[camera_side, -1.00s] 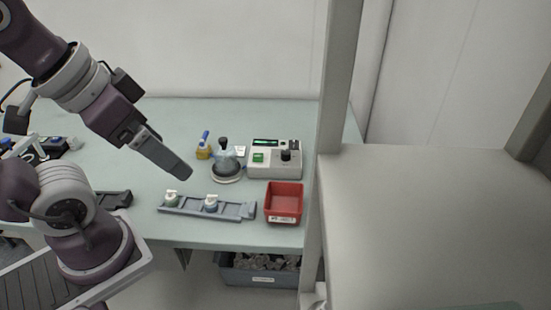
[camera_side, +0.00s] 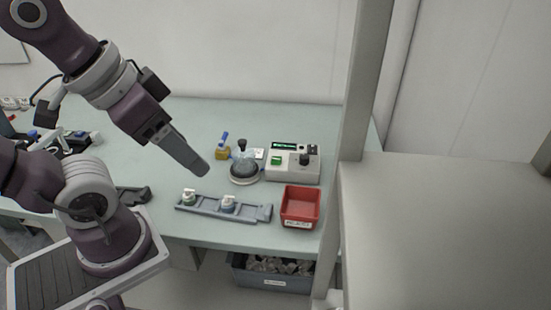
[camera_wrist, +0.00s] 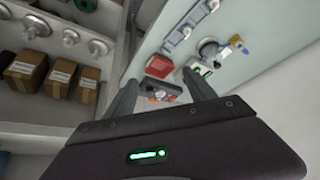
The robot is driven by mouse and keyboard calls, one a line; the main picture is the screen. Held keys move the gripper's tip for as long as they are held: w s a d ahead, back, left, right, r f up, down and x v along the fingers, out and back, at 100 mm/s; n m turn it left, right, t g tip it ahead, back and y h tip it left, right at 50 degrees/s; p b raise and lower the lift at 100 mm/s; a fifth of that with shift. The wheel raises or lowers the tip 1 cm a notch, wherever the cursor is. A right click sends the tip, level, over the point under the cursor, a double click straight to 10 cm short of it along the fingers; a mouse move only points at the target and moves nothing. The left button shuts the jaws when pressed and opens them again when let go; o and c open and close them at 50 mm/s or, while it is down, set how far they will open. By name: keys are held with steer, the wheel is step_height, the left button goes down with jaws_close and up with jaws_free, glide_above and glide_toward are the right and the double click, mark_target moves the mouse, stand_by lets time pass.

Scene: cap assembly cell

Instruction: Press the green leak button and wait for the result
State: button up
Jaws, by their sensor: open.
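The leak tester (camera_side: 293,174) is a pale grey box at the back right of the bench. The green button (camera_side: 276,160) is on its left front, below a small lit green display (camera_side: 284,146), whose text is too small to read. A black knob (camera_side: 304,159) stands to the right. My gripper (camera_side: 203,170) hangs above the bench, left of the tester and apart from it. In the wrist view, my gripper (camera_wrist: 160,77) has its two fingers spread with nothing held. The tester (camera_wrist: 201,68) is partly visible beyond the right finger; the button is not clear there.
A round dark-based fixture with a clear dome (camera_side: 244,174) stands left of the tester. A grey rail (camera_side: 215,209) with two pale caps lies in front. A red bin (camera_side: 300,213) is at the front right. A grey post (camera_side: 357,100) rises right of the bench.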

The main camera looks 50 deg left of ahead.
jaws_close()
stand_by(1.4)
